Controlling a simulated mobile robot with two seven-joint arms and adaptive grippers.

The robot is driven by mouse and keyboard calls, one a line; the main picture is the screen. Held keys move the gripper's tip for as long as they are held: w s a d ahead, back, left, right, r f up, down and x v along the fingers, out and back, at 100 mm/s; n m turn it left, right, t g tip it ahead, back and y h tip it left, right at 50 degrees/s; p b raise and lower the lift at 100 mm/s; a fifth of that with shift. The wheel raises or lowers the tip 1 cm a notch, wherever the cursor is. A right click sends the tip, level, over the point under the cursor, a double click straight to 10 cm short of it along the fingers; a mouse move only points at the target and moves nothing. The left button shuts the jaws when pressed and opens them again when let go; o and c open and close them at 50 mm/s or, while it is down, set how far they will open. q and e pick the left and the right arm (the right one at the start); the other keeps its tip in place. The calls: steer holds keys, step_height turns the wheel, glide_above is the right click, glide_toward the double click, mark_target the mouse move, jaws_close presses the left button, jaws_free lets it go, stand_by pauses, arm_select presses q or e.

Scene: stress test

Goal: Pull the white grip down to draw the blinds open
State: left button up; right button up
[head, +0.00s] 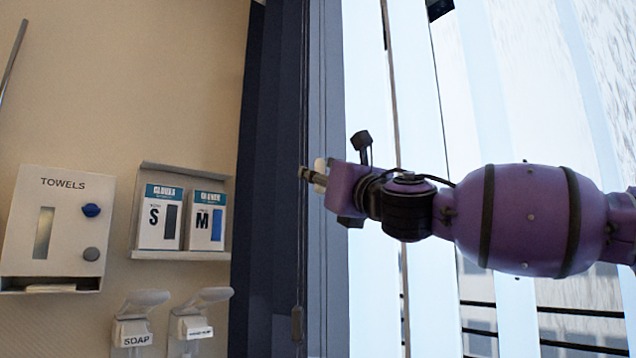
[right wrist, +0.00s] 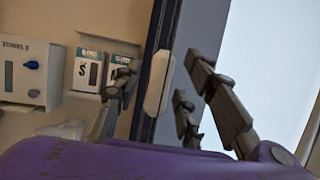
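The white grip (right wrist: 158,84) is a pale, elongated block. In the right wrist view it appears between the two fingers of my right gripper (right wrist: 163,80), with space on both sides. The fingers are spread apart, and contact is not visible. In the head view the grip (head: 320,167) is mostly hidden behind my right gripper (head: 309,177), which reaches in from the right to the hanging cords. The blinds (head: 430,280) are long vertical slats across the bright window. My left gripper is not in view.
A towel dispenser (head: 20,245), a glove-box holder (head: 182,255) and soap dispensers (head: 133,328) are on the beige wall at left. Dark blue vertical panels (head: 268,130) stand beside the window. A thin cord (head: 302,250) hangs there with a small dark piece (head: 297,322) low on it.

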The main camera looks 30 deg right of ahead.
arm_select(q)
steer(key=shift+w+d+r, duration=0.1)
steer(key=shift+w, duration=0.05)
arm_select(e)
steer(key=shift+r, duration=0.1)
steer(key=shift+w, duration=0.1)
steer(key=c, duration=0.8)
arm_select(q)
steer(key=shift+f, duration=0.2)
arm_select(e)
jaws_close()
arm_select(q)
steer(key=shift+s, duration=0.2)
